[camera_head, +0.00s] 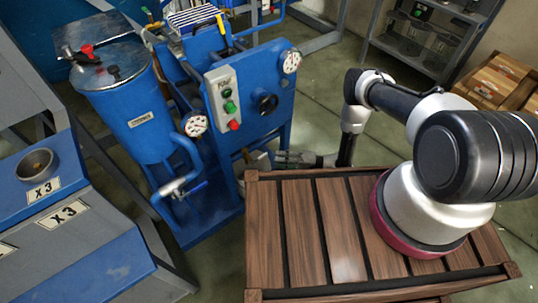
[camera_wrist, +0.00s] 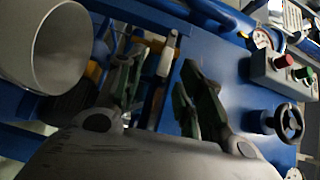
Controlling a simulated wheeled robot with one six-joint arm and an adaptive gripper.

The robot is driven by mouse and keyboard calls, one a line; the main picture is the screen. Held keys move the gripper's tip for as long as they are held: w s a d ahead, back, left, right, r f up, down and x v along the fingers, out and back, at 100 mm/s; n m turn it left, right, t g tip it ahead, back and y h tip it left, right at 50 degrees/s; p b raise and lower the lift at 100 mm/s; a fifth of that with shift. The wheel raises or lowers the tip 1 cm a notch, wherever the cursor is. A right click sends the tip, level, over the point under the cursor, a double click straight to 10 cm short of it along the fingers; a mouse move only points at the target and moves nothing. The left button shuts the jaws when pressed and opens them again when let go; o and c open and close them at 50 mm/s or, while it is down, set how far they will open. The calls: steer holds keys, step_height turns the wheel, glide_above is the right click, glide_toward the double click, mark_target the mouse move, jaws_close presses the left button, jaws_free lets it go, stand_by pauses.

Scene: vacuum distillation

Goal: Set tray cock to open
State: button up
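My gripper (camera_head: 282,157) is low beside the right end of the blue machine (camera_head: 262,140), below its black handwheel (camera_head: 266,103). In the wrist view my gripper (camera_wrist: 155,85) shows two fingers spread apart, with nothing clearly held between them. Beyond the fingers are a pale metal lever or pipe end (camera_wrist: 168,55) and a yellow part (camera_wrist: 95,72); I cannot tell whether either is the tray cock. The handwheel (camera_wrist: 289,122) lies right of the fingers. A yellow lever (camera_head: 221,24) stands on top.
A grey control box (camera_head: 224,98) with green and red buttons and a gauge (camera_head: 291,61) are on the machine. A wide metal cylinder (camera_wrist: 60,50) is close at the left in the wrist view. The blue tank (camera_head: 135,110) stands left. Shelving (camera_head: 425,45) is behind open floor.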

mark_target(265, 156)
steer(key=shift+m, duration=0.4)
steer(key=a, duration=0.2)
steer(key=w+a, duration=0.1)
steer(key=a, duration=0.2)
steer(key=w+a, duration=0.1)
steer(key=a, duration=0.1)
steer(key=shift+a+r, duration=0.25)
steer(key=shift+r, duration=0.15)
steer(key=shift+s, duration=0.1)
jaws_close()
